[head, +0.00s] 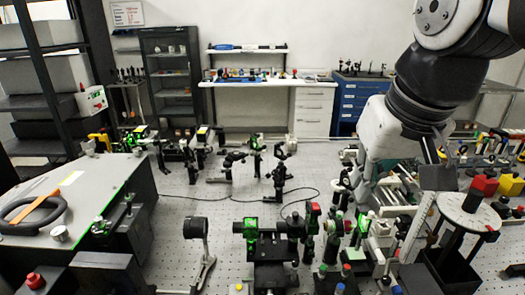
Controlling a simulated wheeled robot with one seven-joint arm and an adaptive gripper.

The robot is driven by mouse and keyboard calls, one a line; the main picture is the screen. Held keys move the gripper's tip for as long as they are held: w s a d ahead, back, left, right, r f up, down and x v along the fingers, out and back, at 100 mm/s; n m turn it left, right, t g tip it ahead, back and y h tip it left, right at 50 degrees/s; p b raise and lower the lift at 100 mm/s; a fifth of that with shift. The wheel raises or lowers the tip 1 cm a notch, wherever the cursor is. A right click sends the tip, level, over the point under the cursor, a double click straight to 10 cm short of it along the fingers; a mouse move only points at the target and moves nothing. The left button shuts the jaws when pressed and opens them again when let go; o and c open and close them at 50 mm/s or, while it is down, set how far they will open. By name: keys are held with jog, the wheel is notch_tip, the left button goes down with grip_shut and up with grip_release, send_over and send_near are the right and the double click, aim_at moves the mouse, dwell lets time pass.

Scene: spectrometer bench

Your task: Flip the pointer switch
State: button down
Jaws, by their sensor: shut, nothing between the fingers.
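I cannot make out a pointer switch with certainty in the head view. A small white control box (91,101) with red and green spots is fixed to the shelf post at the left, but its details are too small to read. My arm comes down from the top right. My gripper (437,172) is at its lower end, partly hidden by the arm links, above the right side of the optical bench. It is shut and holds nothing, and it is far from the control box.
The perforated bench (185,215) is crowded with optical mounts. A round white stand (468,210) with a red block (485,186) is just right of and below my gripper. A grey housing (85,195) fills the left. A blue drawer cabinet (358,100) stands behind.

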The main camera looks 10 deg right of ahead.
jog(key=w+f+g+b, duration=0.2)
jog(key=w+b, duration=0.1)
jog(key=w, duration=1.2)
jog(key=shift+w+m+b, duration=0.3)
jog(key=shift+w+m, duration=0.05)
jog(key=shift+m, duration=0.05)
jog(key=shift+d+f, duration=0.1)
jog(key=shift+f, duration=0.1)
send_over(317, 205)
jog(key=s+x, duration=0.1)
jog(key=x, duration=0.3)
jog(key=s+x, duration=0.1)
jog(key=x, duration=0.6)
jog(key=shift+s+f, duration=0.35)
jog(key=shift+f, duration=0.2)
jog(key=shift+s+f, duration=0.1)
jog(key=shift+f, duration=0.75)
